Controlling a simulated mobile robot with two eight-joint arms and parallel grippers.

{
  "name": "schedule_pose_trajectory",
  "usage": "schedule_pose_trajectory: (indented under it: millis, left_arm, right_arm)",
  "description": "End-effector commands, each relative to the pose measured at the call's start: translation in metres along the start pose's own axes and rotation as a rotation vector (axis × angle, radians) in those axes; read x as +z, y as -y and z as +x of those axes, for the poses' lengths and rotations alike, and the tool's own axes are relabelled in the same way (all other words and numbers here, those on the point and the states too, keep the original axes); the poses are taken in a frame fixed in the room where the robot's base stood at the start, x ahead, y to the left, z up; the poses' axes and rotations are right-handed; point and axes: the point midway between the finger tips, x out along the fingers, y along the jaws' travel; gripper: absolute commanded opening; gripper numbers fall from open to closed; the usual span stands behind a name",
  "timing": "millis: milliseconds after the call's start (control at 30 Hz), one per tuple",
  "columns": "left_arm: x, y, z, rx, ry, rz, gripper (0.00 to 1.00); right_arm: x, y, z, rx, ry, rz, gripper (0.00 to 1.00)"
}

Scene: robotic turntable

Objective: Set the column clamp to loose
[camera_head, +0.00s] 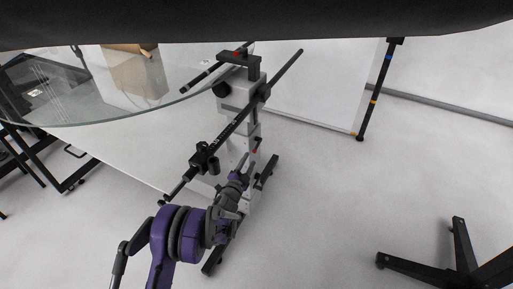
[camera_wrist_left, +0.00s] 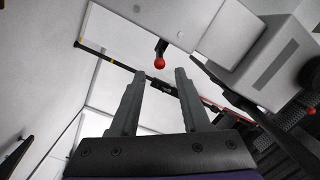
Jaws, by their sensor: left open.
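The column clamp shows in the left wrist view as a short black lever with a red ball end (camera_wrist_left: 159,63), on the light grey column (camera_wrist_left: 190,22). In the head view the red end (camera_head: 254,151) is small, beside the grey column (camera_head: 240,140). My left gripper (camera_head: 246,162) is open just below it. In the left wrist view the two grey fingers of the gripper (camera_wrist_left: 159,76) stand apart, with the red ball seen just beyond and between their tips. I cannot tell whether they touch it. My right gripper is not in view.
A black arm (camera_head: 235,122) with a camera-like holder (camera_head: 205,160) crosses the column near my left arm. A large glass turntable (camera_head: 120,103) is at the left. A black stand base (camera_head: 460,262) is at the lower right. The floor between is clear.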

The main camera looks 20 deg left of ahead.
Motion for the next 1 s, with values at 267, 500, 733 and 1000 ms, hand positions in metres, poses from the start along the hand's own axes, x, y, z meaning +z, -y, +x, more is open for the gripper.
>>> schedule_pose_trajectory:
  millis: [267,500,733,1000]
  left_arm:
    - [0.001,-0.001,0.054,0.0,0.001,-0.003,0.47]
    - [0.0,-0.001,0.079,0.0,0.001,-0.001,0.47]
    - [0.0,0.0,0.082,0.0,0.001,-0.002,0.47]
    - [0.0,0.0,0.082,0.0,0.001,-0.002,0.16]
  right_arm:
    - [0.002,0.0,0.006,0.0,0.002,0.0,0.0]
    - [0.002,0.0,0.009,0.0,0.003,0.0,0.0]
    - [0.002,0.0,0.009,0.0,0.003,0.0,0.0]
    - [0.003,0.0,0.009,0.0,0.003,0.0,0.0]
